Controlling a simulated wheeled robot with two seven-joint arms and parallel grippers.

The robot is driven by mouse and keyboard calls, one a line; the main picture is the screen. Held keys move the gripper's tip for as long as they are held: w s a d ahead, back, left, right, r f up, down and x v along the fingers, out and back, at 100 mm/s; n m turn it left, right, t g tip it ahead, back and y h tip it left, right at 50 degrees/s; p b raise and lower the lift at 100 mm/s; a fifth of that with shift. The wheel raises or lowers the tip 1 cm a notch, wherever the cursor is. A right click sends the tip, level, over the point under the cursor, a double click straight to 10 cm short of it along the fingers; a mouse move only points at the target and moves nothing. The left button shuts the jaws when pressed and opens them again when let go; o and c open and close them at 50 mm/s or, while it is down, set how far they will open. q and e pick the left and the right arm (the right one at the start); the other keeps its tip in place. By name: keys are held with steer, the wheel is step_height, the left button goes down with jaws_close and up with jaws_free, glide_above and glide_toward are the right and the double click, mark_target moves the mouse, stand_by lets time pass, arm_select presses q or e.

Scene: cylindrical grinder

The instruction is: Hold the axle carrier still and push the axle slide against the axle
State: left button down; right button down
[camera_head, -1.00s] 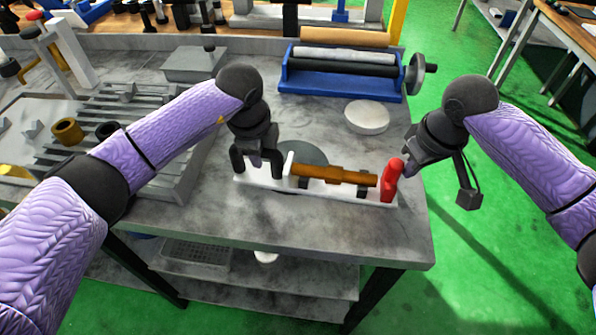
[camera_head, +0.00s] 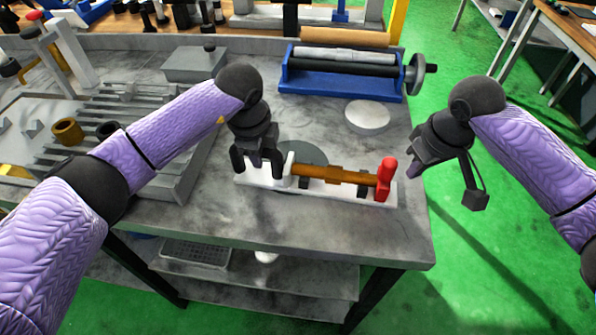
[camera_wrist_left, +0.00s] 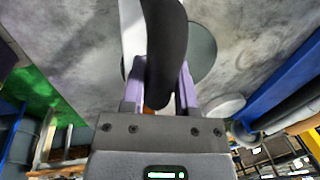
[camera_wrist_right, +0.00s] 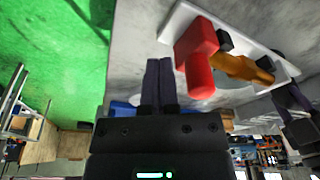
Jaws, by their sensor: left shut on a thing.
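The white axle carrier (camera_head: 325,189) lies along the table's front, its upright end near my left gripper. The orange-brown axle (camera_head: 335,174) lies lengthwise on it. The red axle slide (camera_head: 385,180) stands at the carrier's right end and appears to touch the axle's right end. It also shows in the right wrist view (camera_wrist_right: 197,55), beside the axle (camera_wrist_right: 243,69). My left gripper (camera_head: 261,173) is shut on the carrier's left part; a dark curved piece hides much of its grip in the left wrist view. My right gripper (camera_head: 414,173) is shut and empty, just right of the slide, apart from it.
A blue roller fixture (camera_head: 340,85) with a handwheel (camera_head: 415,74) stands behind. A white disc (camera_head: 367,115) and a grey disc (camera_head: 305,153) lie on the grey table (camera_head: 300,222). Slotted metal plates lie to the left. The table's right edge is below my right gripper.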

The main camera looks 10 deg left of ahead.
steer(key=shift+d, duration=0.3)
steer(key=shift+r, duration=0.1)
arm_select(q)
steer(key=shift+c, duration=1.5)
jaws_free()
arm_select(e)
steer(key=w+v, duration=0.1)
steer(key=v, duration=0.6)
steer(key=shift+a+r, duration=0.35)
steer(key=shift+r, duration=0.05)
arm_select(q)
steer(key=shift+r, duration=0.1)
step_height(320, 180, up, 12)
steer(key=s, duration=0.2)
steer(key=shift+s+f, duration=0.15)
steer(key=shift+f, duration=0.05)
